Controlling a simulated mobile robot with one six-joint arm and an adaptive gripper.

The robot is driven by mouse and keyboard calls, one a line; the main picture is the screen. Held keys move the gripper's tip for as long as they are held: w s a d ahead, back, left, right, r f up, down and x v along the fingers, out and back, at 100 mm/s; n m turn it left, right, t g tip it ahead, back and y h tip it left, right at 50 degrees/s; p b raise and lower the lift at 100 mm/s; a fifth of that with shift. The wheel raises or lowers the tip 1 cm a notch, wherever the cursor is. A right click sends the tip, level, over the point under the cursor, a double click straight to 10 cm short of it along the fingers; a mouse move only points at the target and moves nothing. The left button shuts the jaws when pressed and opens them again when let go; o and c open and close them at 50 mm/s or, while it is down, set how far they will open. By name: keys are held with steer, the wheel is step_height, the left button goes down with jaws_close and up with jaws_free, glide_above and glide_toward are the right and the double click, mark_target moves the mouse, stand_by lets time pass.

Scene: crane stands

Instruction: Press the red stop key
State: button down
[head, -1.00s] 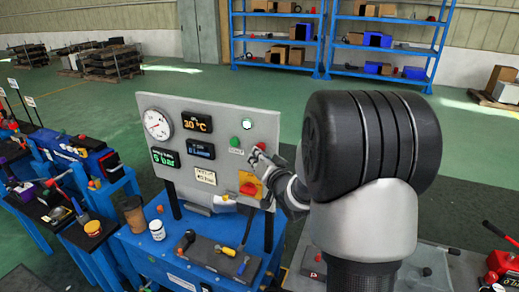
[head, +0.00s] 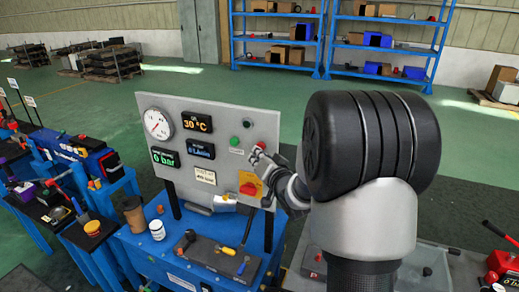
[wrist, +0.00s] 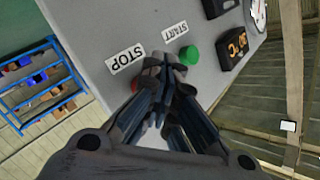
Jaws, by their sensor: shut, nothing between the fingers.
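In the wrist view a small red part of the key (wrist: 134,84) shows left of my fingers, below the STOP label (wrist: 125,59). My gripper (wrist: 165,62) is shut and empty, its tips at the panel by the key; contact itself is hidden. The green start button (wrist: 189,55) stands beside the fingertips. The lamp (head: 247,124) is dark green. The display (head: 165,157) reads 0 bar.
A red rotary switch on a yellow plate (head: 249,187) sits below my gripper. A gauge (head: 157,124) and other displays fill the panel's left. A brown cup (head: 134,215), a white jar (head: 157,230) and tools stand on the blue bench in front.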

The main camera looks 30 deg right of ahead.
steer(key=shift+s+a, duration=0.5)
steer(key=shift+a, duration=0.15)
steer(key=s+a+b, duration=0.1)
steer(key=a, duration=0.1)
steer(key=s+a+b, duration=0.1)
steer(key=s+a, duration=0.1)
stand_by(0.4)
stand_by(0.6)
